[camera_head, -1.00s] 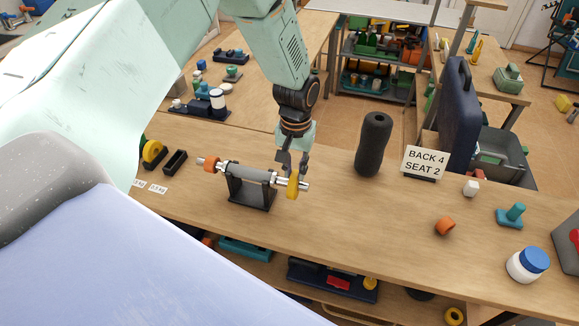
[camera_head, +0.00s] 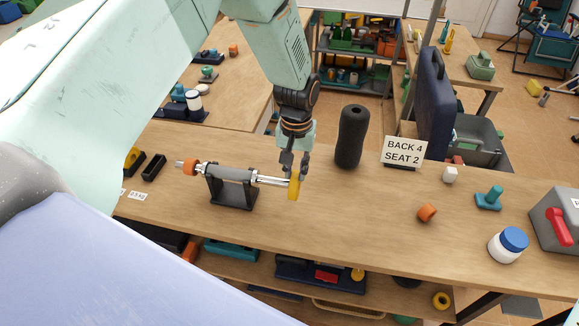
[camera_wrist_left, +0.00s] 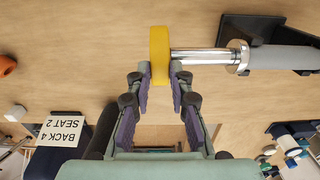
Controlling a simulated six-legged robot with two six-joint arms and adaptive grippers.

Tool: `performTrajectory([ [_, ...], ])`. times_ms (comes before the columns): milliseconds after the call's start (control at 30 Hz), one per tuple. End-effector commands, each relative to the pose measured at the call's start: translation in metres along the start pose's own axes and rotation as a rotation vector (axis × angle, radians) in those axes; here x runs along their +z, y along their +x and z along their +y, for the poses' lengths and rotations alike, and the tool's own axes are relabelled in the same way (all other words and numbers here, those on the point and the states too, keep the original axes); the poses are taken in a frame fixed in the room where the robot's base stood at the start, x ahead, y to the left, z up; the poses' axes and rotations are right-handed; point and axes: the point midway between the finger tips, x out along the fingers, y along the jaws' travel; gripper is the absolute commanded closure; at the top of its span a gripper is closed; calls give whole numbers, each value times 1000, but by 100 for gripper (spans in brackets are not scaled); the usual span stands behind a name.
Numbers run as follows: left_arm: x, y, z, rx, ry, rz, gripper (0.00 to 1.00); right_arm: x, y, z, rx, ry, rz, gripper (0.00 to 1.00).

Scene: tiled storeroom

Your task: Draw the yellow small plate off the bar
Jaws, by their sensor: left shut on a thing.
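The yellow small plate (camera_head: 295,187) is at the right end of the silver bar (camera_head: 271,180), which rests in a dark stand (camera_head: 232,190). My left gripper (camera_head: 292,170) reaches down from above and is shut on the plate's upper edge. In the left wrist view the plate (camera_wrist_left: 159,52) sits between my fingertips (camera_wrist_left: 160,76). The bar (camera_wrist_left: 200,55) meets its right face, and no bar shows past its left face. I cannot tell whether the tip is still inside the hole. My right gripper is not in view.
An orange collar (camera_head: 190,167) is on the bar's left end. A black foam roller (camera_head: 352,137) and a "BACK 4 SEAT 2" sign (camera_head: 403,151) stand right of the gripper. An orange piece (camera_head: 427,212) and a blue-capped jar (camera_head: 508,244) lie further right.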

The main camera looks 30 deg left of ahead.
Motion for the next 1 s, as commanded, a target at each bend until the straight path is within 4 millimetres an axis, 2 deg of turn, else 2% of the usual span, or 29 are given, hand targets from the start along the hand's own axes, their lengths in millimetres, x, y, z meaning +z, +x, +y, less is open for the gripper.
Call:
performTrajectory([
  [500,-1,-1,24,1,0,3,100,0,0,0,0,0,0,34],
  [867,-1,-1,26,1,0,2,100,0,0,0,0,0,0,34],
  [1000,3,2,28,2,14,3,100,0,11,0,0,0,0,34],
])
